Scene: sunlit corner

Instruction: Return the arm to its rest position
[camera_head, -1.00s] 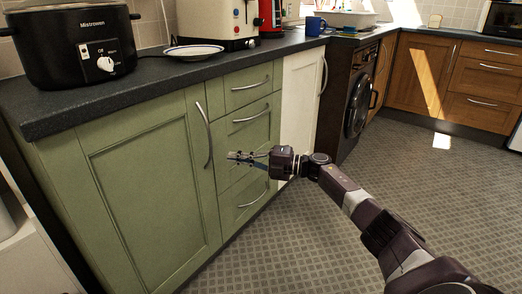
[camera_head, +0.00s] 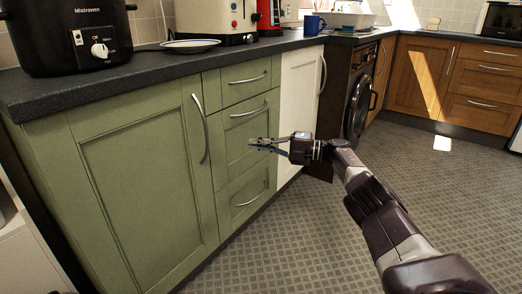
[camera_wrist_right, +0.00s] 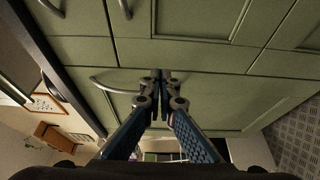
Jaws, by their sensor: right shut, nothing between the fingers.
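My right gripper (camera_head: 262,145) is shut and empty. In the head view it hangs in front of the green drawers (camera_head: 246,130), below the worktop edge, with its arm coming in from the lower right. In the right wrist view its fingertips (camera_wrist_right: 161,76) meet in front of the green cabinet fronts (camera_wrist_right: 190,55), with nothing between them. I cannot tell from these frames how far the fingertips are from the drawer fronts. My left gripper is not in view.
The dark worktop (camera_head: 150,68) holds a black slow cooker (camera_head: 66,35), a plate (camera_head: 190,46), a cream toaster (camera_head: 217,20) and a blue mug (camera_head: 313,25). Metal handles (camera_head: 201,128) stick out from the green fronts. The patterned floor (camera_head: 290,240) is clear.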

